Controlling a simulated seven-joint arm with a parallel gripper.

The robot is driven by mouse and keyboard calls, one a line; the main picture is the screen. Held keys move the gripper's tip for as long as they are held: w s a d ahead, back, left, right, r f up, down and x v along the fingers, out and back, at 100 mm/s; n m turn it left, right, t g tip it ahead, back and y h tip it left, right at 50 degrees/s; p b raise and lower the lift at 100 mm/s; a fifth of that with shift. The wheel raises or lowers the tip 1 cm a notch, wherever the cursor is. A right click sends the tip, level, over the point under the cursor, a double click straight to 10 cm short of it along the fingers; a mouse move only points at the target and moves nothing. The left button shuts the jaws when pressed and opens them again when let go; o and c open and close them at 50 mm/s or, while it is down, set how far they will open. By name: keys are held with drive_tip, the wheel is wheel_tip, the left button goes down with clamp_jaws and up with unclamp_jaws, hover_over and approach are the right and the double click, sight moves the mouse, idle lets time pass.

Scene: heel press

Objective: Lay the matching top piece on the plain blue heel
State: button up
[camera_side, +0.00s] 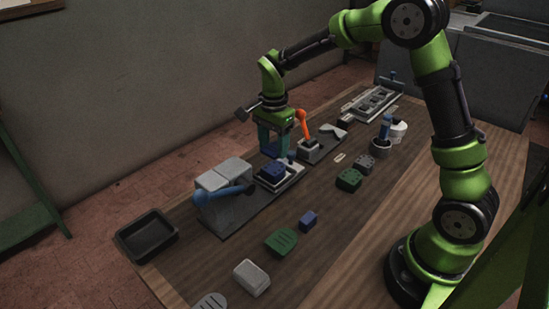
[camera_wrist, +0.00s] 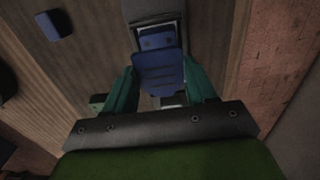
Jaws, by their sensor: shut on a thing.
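My gripper (camera_side: 277,152) has teal fingers and hangs above the press bed. In the wrist view my gripper (camera_wrist: 161,90) is shut on a blue top piece (camera_wrist: 158,75) with dark slots. In the side view the blue top piece (camera_side: 269,151) is partly hidden by the fingers. Just beyond it, the blue heel (camera_wrist: 158,40) with dark spots sits in a pale-edged bed; in the side view the blue heel (camera_side: 271,171) is below the gripper. The held piece covers part of the heel in the wrist view; I cannot tell whether they touch.
A grey press (camera_side: 223,178) with a blue lever stands left of the heel. An orange lever (camera_side: 303,122) rises to the right. A black tray (camera_side: 147,238), green slotted piece (camera_side: 281,242), blue block (camera_side: 308,220) and green block (camera_side: 349,180) lie on the table.

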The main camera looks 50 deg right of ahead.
drive_tip(key=shift+f, duration=2.2)
drive_tip(key=shift+f, duration=0.5)
drive_tip(key=o, duration=1.1)
wheel_tip(320, 180, up, 17)
drive_tip(key=shift+f, duration=0.1)
